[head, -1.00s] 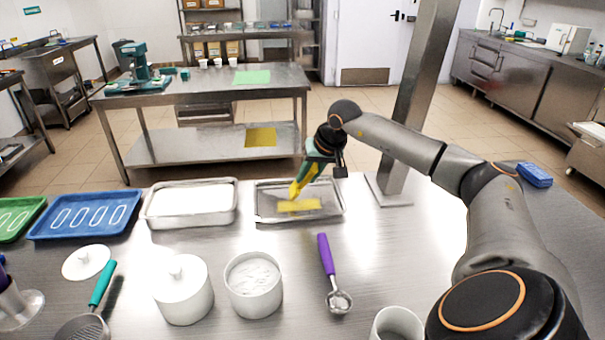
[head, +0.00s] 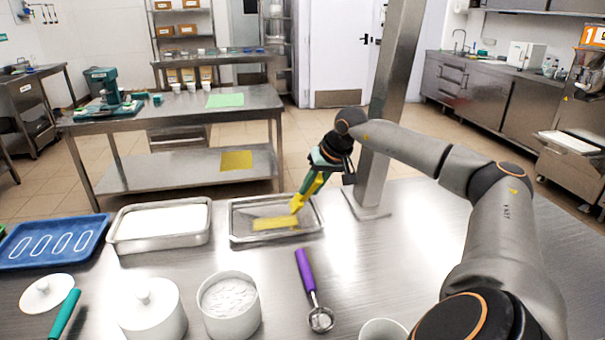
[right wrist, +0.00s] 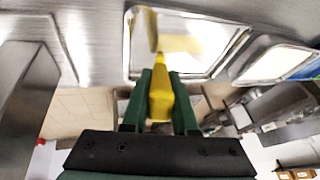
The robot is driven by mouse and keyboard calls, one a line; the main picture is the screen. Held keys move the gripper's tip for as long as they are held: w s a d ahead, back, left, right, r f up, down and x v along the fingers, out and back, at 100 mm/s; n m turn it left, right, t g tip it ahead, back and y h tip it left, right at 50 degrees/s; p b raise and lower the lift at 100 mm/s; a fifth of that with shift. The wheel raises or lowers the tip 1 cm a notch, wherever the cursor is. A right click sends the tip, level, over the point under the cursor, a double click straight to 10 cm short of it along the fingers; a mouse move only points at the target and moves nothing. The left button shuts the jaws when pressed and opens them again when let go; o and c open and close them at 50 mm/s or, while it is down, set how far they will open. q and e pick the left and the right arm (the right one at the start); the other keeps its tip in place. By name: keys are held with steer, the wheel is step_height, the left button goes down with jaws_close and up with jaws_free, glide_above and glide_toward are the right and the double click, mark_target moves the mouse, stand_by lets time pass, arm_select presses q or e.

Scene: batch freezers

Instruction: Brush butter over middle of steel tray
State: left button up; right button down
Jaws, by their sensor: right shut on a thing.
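The steel tray (head: 240,236) lies on the near steel table, shallow and rimmed. A yellow patch (head: 268,224), which looks like butter, lies across its middle. My right gripper (head: 318,178) is shut on a yellow brush (head: 307,190), held tilted over the tray's right part. Its lower end is near the right end of the patch; whether it touches the tray I cannot tell. In the right wrist view the green fingers (right wrist: 160,95) grip the yellow handle (right wrist: 161,100), with the tray (right wrist: 215,72) beyond. My left gripper is out of view.
A steel tray with white contents (head: 113,245) and a blue tray (head: 12,262) stand to the left. A steel post (head: 378,180) rises close right of the tray.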

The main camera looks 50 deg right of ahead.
steer(key=shift+s+d, duration=0.3)
steer(key=shift+d, duration=0.05)
steer(key=shift+r, duration=0.1)
step_height(320, 180, up, 6)
steer(key=p, duration=0.5)
steer(key=shift+p, duration=0.3)
step_height(320, 180, up, 3)
steer(key=p, duration=0.3)
steer(key=shift+w+a, duration=0.1)
steer(key=shift+a, duration=0.05)
